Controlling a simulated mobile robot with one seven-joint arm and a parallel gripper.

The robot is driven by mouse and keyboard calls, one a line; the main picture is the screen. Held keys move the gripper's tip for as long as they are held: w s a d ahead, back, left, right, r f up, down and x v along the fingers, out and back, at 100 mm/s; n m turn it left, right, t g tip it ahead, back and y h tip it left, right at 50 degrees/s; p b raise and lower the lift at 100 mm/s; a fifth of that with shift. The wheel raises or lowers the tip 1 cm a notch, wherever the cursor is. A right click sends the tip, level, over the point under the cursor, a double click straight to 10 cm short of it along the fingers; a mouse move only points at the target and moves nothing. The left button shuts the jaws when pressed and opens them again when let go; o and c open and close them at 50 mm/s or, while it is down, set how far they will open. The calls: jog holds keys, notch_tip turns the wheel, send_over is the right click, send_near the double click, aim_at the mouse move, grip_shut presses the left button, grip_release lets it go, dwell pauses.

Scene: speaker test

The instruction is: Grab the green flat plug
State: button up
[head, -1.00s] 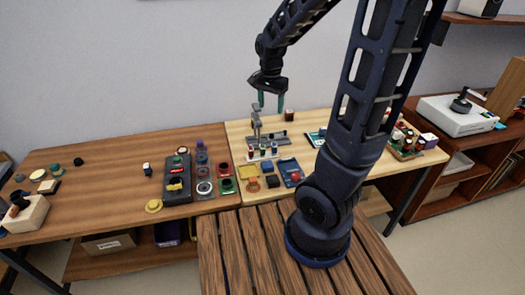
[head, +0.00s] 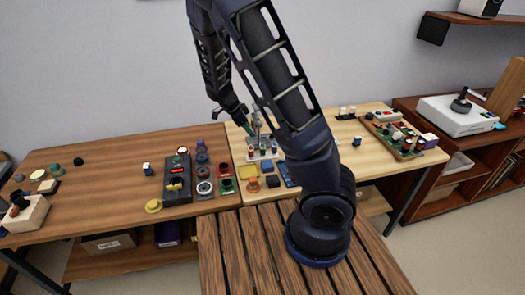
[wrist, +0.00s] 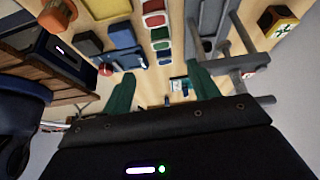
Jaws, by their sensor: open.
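I cannot single out the green flat plug for certain. A small flat green square piece (head: 227,186) lies at the front of the middle tables, just below a red one. In the wrist view, a flat green piece (wrist: 161,45) shows in a row with red ones, beyond my fingers. My gripper (head: 250,129) is open, with teal fingers, low over the left part of the light table beside the grey stand. In the wrist view its fingers (wrist: 160,92) are spread apart with nothing held between them. My arm hides part of the light table.
A grey stand with pegs (wrist: 222,45) rises close to the right finger in the wrist view. A dark control box (head: 178,178) and round pieces lie left of the small trays. A wooden board with knobs (head: 393,137) lies right. The brown table's middle is mostly clear.

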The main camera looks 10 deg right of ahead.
aim_at(262, 146)
jog(key=shift+x, duration=5.55)
jog(key=c, duration=1.1)
jog(key=shift+o, duration=0.2)
jog(key=shift+r, duration=0.15)
